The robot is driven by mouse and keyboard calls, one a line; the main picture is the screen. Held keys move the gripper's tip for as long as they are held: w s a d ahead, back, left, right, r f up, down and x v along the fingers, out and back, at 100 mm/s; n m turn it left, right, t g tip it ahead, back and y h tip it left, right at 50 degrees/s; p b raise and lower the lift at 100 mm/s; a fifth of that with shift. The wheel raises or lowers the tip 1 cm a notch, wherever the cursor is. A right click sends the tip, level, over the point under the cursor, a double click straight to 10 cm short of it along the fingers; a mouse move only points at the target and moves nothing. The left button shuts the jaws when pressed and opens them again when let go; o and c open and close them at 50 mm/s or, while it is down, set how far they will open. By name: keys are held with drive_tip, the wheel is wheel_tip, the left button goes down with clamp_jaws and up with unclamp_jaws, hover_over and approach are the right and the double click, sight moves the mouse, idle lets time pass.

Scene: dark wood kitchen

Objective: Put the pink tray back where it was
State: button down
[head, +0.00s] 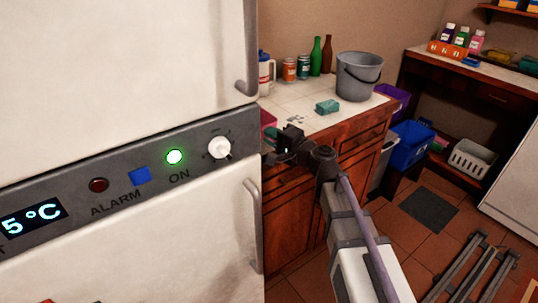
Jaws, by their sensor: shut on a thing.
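A small green and red thing shows between the tray and my gripper, too small to make out.
The white fridge (120,90) fills the left side. On the tiled counter (300,98) stand a grey bucket (359,78), a green sponge (327,107), bottles, cans and a jug (265,72). A blue bin (411,146) and white basket (472,159) are at right.

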wheel_tip(320, 180, down, 4)
drive_tip(key=b, duration=0.4)
drive_tip(key=shift+r+p, duration=0.3)
drive_tip(key=shift+p, duration=0.05)
drive_tip(key=shift+f, duration=0.25)
drive_tip(key=c, duration=1.2)
unclamp_jaws()
drive_tip(key=shift+r, duration=0.1)
drive_tip(key=shift+o, duration=0.2)
